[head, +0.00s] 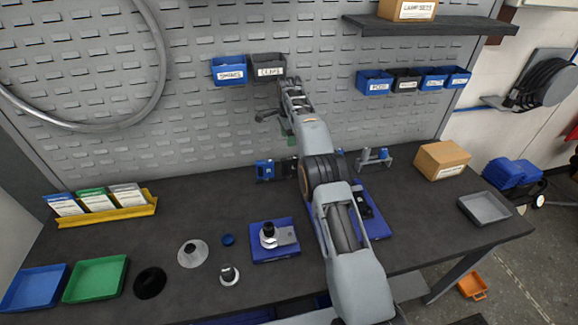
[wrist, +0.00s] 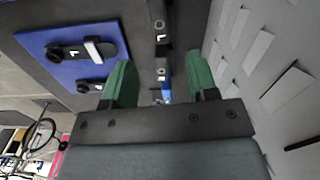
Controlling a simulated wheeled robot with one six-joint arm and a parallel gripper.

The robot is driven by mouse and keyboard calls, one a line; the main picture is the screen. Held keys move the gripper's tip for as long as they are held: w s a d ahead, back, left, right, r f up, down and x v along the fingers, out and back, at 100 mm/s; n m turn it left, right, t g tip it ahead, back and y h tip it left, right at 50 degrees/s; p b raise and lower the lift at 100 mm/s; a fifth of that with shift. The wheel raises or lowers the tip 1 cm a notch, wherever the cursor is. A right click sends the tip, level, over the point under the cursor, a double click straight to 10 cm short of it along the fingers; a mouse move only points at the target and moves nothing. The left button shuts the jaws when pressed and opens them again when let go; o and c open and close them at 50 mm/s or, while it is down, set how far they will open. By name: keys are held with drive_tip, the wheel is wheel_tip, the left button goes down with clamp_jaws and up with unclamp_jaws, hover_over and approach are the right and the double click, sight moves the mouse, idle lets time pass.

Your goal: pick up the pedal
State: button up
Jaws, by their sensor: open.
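My gripper is open, with its two green fingers apart in the wrist view (wrist: 161,78) and nothing held between them. In the head view it is mostly hidden behind my arm, above the back of the bench near the pegboard. A blue board (wrist: 40,45) lies at upper left in the wrist view. On it are a black part with a pale bar (wrist: 92,48) and a second black part (wrist: 90,86); one may be the pedal, but I cannot tell which. The board also shows in the head view (head: 377,224), partly covered by my arm.
Black and blue items (head: 265,170) stand along the bench back. Another blue board (head: 262,254) holds a metal part. A cardboard box (head: 442,160) and grey tray (head: 485,208) are at right. Green (head: 97,279) and blue trays (head: 33,288) are at left. The pegboard (head: 100,140) rises close behind.

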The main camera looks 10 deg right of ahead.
sight(289, 165)
wheel_tip(289, 165, down, 8)
drive_tip(key=shift+f+b, duration=0.2)
drive_tip(key=shift+b, duration=0.6)
drive_tip(key=shift+f+p, duration=0.65)
drive_tip(key=shift+f, duration=2.1)
clamp_jaws()
